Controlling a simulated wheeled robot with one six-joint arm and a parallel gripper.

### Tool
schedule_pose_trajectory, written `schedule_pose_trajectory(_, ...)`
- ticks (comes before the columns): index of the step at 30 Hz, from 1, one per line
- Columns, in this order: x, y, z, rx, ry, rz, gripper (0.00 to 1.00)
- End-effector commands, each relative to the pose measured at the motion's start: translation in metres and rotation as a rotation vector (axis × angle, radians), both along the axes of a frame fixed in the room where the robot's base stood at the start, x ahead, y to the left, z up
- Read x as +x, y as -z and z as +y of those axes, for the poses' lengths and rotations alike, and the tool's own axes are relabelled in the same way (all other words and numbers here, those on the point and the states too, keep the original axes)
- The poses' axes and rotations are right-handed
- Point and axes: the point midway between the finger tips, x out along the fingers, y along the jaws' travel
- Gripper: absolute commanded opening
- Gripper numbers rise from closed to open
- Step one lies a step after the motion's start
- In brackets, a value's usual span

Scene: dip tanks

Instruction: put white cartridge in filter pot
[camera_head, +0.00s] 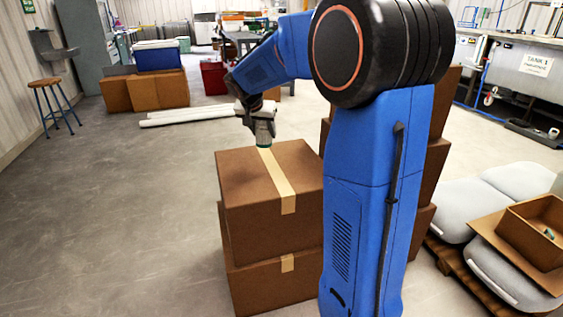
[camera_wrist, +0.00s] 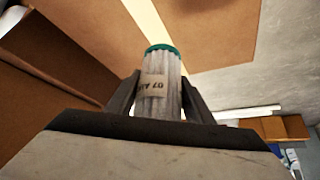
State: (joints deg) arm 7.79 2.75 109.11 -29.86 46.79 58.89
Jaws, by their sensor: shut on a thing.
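My gripper (camera_wrist: 158,95) is shut on the white cartridge (camera_wrist: 162,68), a pleated cylinder with a green end and a tan label. In the head view, the gripper (camera_head: 256,115) is above a stack of brown cardboard boxes, and the cartridge's green end (camera_head: 264,145) is at the taped top of the upper box (camera_head: 235,185). I cannot tell whether the cartridge touches the box. I cannot make out a filter pot in either view.
More brown boxes (camera_head: 440,160) stand behind my arm. White sacks (camera_head: 455,205) and an open carton (camera_head: 520,235) lie on a pallet at right. Tank 1 (camera_head: 535,65) stands at the far right. The floor at left (camera_head: 110,220) is clear.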

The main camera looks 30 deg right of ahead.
Motion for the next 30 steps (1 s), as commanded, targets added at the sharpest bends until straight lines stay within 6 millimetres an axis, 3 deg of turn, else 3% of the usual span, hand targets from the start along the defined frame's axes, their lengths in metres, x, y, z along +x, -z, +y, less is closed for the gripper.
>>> schedule_pose_trajectory(9,-0.001,0.050,0.000,0.000,0.000,0.003,0.20)
schedule_pose_trajectory(16,0.000,0.064,0.000,-0.001,0.000,0.002,0.20)
schedule_pose_trajectory(24,0.000,0.095,0.000,0.000,0.000,0.002,0.20)
schedule_pose_trajectory(30,0.000,0.095,0.000,0.000,0.000,0.000,0.20)
